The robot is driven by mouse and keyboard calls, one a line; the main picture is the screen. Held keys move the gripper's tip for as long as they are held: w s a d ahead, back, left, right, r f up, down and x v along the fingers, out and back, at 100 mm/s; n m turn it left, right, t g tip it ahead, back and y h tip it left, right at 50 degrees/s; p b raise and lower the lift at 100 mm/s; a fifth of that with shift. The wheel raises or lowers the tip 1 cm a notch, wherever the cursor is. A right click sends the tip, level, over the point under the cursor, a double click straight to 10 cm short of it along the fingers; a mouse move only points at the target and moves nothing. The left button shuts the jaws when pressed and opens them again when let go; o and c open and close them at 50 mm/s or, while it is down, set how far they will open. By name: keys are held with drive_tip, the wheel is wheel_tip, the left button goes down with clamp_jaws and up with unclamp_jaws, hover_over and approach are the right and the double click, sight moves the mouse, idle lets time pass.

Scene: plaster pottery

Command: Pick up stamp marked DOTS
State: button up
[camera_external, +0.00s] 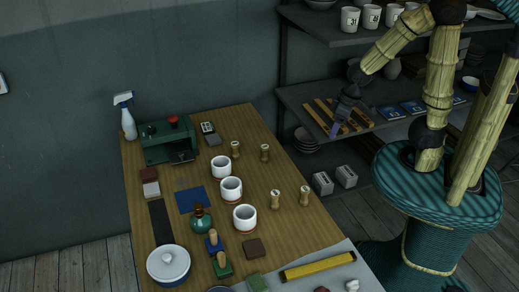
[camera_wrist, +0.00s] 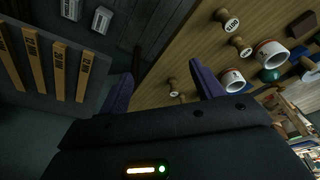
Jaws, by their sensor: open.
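Several small wooden stamps stand on the wooden table, including one back left (camera_external: 235,149), one back right (camera_external: 265,153), one front left (camera_external: 275,200) and one front right (camera_external: 304,196). Their marks are too small to read in the external view. In the wrist view, two stamps with white marked ends show at the top, an upper one (camera_wrist: 228,19) and a lower one (camera_wrist: 240,46); I cannot surely tell which says DOTS. A smaller stamp (camera_wrist: 173,87) shows between my fingers, far beyond them. My gripper (camera_external: 335,131) is open and empty, right of the table; its purple fingers (camera_wrist: 162,88) are spread apart.
White cups (camera_external: 231,190) stand in a row left of the stamps. A shelf (camera_external: 290,95) with wooden strips stands behind my gripper.

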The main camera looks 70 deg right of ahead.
drive_tip(key=shift+c, duration=0.9)
